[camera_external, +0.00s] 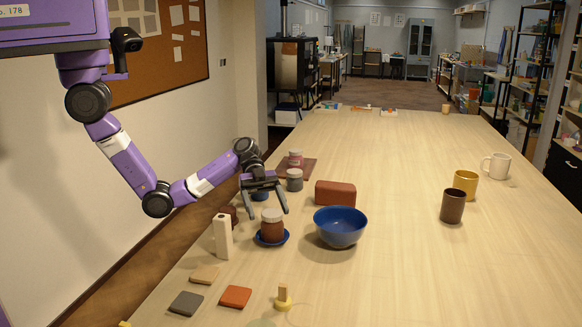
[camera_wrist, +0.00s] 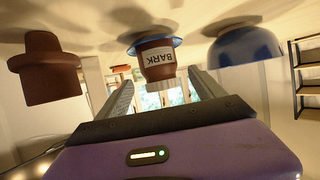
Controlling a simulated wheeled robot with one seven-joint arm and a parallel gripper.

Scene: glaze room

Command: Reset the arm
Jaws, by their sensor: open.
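My gripper (camera_external: 264,197) is open and empty. It hangs above the left part of the long wooden table (camera_external: 400,245), its fingers pointing down and toward the camera. Below and in front of it a brown jar (camera_external: 272,228) with a pale lid stands on a blue saucer (camera_external: 258,240). I cannot tell the exact gap between fingers and jar. My purple arm reaches in from the left.
A blue bowl (camera_external: 340,228) and a reddish-brown block (camera_external: 335,193) are right of the gripper. A cream upright block (camera_external: 223,238) and small jars (camera_external: 294,180) crowd the left side. Cups (camera_external: 453,206) stand at right.

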